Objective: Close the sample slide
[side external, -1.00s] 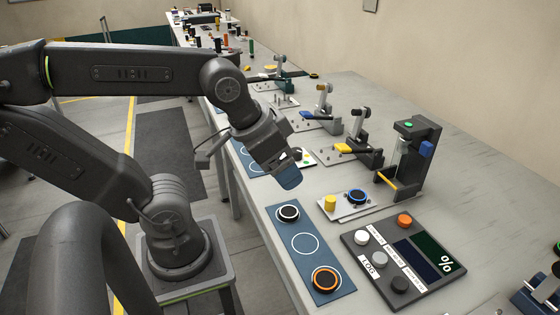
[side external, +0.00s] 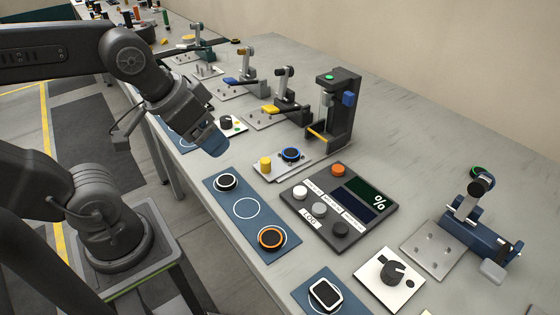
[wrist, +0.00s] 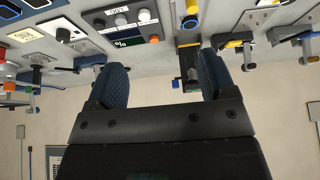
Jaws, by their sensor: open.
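In the side view, a pale slide plate (side external: 266,175) carries a yellow knob (side external: 265,164) and a black puck with a blue ring (side external: 291,154). It sticks out in front of a dark upright stand (side external: 345,118) with a yellow bar and a blue block. I take this plate to be the sample slide. My gripper (side external: 212,142) is open and empty, above the bench's near edge, left of the yellow knob and apart from it. In the wrist view, my two blue fingers (wrist: 161,72) are wide apart with nothing between them.
A control panel (side external: 325,243) with buttons and a % display lies right of the slide. A blue mat (side external: 222,205) with ringed spots lies in front. Lever clamps (side external: 285,90) stand behind to the left. A knob plate (side external: 389,279) and another clamp (side external: 480,225) are at right.

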